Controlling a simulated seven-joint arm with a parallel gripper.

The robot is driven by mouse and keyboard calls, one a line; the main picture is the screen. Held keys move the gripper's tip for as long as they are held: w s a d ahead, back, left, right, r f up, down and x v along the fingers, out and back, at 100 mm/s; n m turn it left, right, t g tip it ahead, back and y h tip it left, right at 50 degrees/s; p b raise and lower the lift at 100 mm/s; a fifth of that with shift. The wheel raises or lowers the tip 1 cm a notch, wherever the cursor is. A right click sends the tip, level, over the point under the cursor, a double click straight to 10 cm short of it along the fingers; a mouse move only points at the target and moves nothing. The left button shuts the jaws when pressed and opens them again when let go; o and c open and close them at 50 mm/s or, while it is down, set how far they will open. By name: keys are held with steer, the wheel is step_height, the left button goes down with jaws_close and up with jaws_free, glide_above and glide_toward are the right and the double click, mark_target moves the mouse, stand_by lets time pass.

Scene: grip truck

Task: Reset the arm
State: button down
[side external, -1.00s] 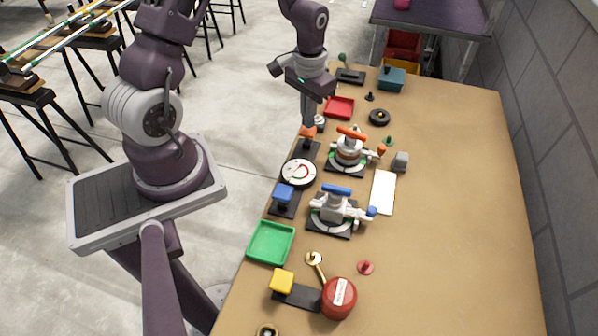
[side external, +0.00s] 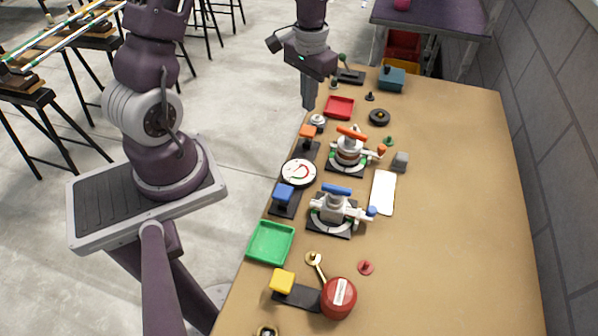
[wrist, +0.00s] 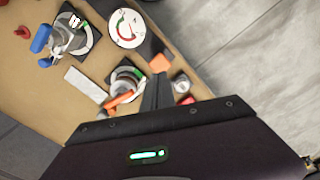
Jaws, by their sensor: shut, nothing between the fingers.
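My gripper (side external: 308,98) is shut and empty. In the side external view it hangs by the left edge of the table, left of the red tray (side external: 340,107). In the wrist view its closed fingers (wrist: 157,92) point toward the table edge, beside the device with the orange handle (wrist: 124,82). That device also shows in the side external view (side external: 349,154), apart from my gripper. The orange block on a black base (side external: 308,132) stands just nearer than the fingers. It also shows in the wrist view (wrist: 160,63).
The table (side external: 450,200) is clear on its right side. A blue-handled device (side external: 336,212), a green tray (side external: 270,242), a round gauge (side external: 299,172), a white plate (side external: 383,192) and a red cylinder (side external: 338,298) stand along its left half. A grey wall (side external: 560,150) runs along the right.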

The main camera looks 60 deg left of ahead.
steer(key=shift+r, duration=0.15)
steer(key=s+d+r+m+t, duration=0.1)
steer(key=s+d+r+t, duration=0.2)
steer(key=r, duration=0.5)
steer(key=s+d+r+m, duration=0.1)
steer(key=s+d+r, duration=0.35)
steer(key=r, duration=0.25)
steer(key=s+d+r+t, duration=0.1)
steer(key=s+d+r, duration=0.1)
steer(key=s, duration=0.3)
steer(key=s+d+r+m+t, duration=0.1)
steer(key=s+d+r, duration=0.1)
steer(key=s+d, duration=0.2)
steer(key=shift+s+r+t, duration=0.3)
steer(key=shift+s, duration=0.2)
